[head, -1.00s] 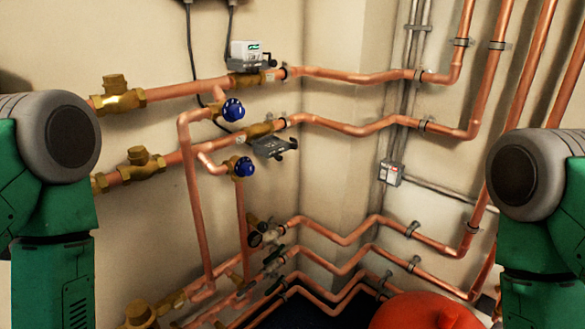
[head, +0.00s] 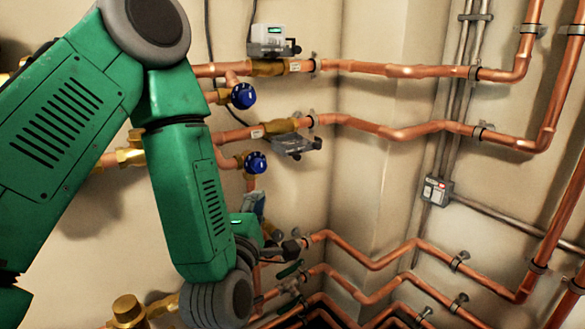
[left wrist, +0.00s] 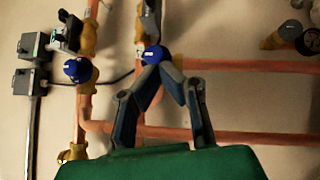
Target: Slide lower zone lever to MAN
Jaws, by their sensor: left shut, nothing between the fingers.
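The lower zone valve has a grey actuator (head: 293,145) with a small dark lever part at its right end, on the second pipe from the top. Its lever's exact setting is too small to read. It also shows at the top of the left wrist view (left wrist: 150,18). My left gripper (head: 255,200) is below it in the head view, partly hidden by my forearm. In the left wrist view its fingers (left wrist: 165,65) come together and are empty, with tips overlapping the lower blue knob (left wrist: 153,54); contact cannot be told. My right gripper is not in view.
The upper zone valve (head: 270,40) carries a white box. Two blue knobs, upper (head: 243,96) and lower (head: 256,163), stick out beside the valves. Copper pipes (head: 400,131) run along the walls. Lower valves and pipes crowd my wrist. A grey switch box (head: 437,191) is on the right.

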